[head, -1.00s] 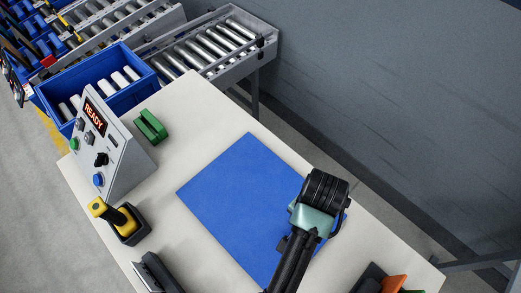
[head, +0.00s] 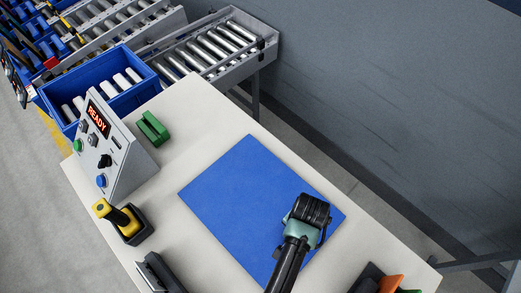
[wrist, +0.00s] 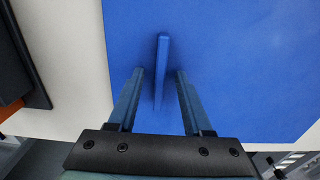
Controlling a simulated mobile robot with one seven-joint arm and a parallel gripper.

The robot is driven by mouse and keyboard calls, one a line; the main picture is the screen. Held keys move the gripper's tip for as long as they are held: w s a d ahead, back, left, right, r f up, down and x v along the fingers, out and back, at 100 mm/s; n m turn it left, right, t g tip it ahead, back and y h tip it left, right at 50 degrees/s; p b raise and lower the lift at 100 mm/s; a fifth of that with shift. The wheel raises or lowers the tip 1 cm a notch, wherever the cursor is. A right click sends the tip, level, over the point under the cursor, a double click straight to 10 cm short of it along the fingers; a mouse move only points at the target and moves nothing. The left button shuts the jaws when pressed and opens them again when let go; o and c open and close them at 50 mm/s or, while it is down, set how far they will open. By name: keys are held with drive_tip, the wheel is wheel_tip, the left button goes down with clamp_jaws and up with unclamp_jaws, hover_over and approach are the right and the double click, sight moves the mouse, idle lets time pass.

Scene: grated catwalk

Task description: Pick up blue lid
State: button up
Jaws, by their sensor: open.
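The blue lid (wrist: 162,55) shows in the wrist view as a thin blue piece seen edge-on, close in colour to the blue mat (wrist: 235,60) under it. My gripper (wrist: 159,74) is open, with one finger on each side of the lid's near part and a gap visible on both sides. The lid's far end reaches past the fingertips. In the head view my gripper (head: 308,212) is over the right part of the blue mat (head: 240,190). Its fingers and the lid are hidden there.
The pale table (head: 190,100) holds a control box (head: 115,155) reading READY, a green block (head: 152,128), a yellow-handled tool in a black holder (head: 122,220) and dark items at the front edge. A blue crate (head: 120,95) and roller conveyor (head: 220,45) lie beyond.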

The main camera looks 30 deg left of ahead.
clamp_jaws()
drive_tip(key=shift+w+r, duration=0.1)
idle(1.2)
